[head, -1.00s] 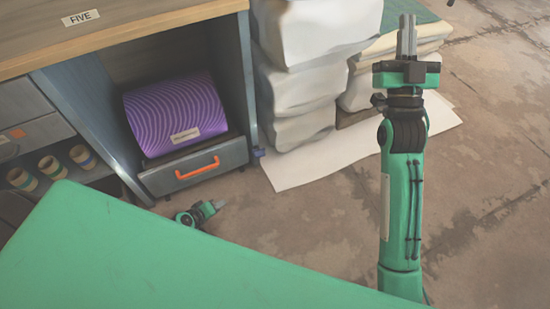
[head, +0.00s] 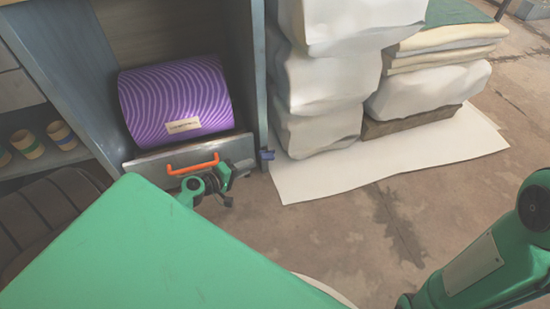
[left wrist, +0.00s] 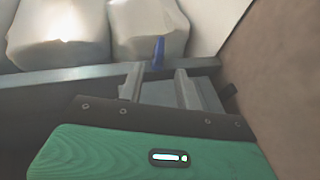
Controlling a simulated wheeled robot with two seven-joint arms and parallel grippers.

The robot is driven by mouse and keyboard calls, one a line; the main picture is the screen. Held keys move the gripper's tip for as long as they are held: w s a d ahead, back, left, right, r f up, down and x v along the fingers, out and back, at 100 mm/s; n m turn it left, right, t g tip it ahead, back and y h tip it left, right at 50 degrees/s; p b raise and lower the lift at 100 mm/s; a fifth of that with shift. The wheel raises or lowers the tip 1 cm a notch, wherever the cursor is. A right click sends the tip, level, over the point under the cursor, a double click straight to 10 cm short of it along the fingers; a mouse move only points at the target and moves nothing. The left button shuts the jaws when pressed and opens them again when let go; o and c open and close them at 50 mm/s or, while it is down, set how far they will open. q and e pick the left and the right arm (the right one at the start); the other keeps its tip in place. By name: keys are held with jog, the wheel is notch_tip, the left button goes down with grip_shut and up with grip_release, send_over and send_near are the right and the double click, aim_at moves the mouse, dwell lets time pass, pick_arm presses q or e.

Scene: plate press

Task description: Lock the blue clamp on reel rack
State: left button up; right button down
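The blue clamp (head: 266,154) is a small dark-blue piece low on the right post of the grey-blue rack (head: 258,70). In the left wrist view the blue clamp (left wrist: 158,52) stands up just beyond the fingertips, roughly between them. My left gripper (head: 243,168) is just left of the clamp in the head view, in front of the drawer. In the left wrist view the left gripper (left wrist: 158,78) has its two fingers apart with nothing between them. Whether it touches the clamp cannot be told. My right gripper is out of view.
A purple patterned roll (head: 176,98) sits in the rack above a drawer with an orange handle (head: 193,164). White wrapped stacks (head: 322,75) stand close right of the clamp on a white sheet (head: 390,168). Bare floor lies in front.

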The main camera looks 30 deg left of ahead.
aim_at(273, 156)
pick_arm(q)
jog(key=b+x, duration=0.3)
jog(key=x, duration=0.9)
jog(key=shift+w+d+f+b, duration=0.1)
jog(key=shift+w+b, duration=0.15)
jog(key=shift+b, duration=0.15)
grip_shut()
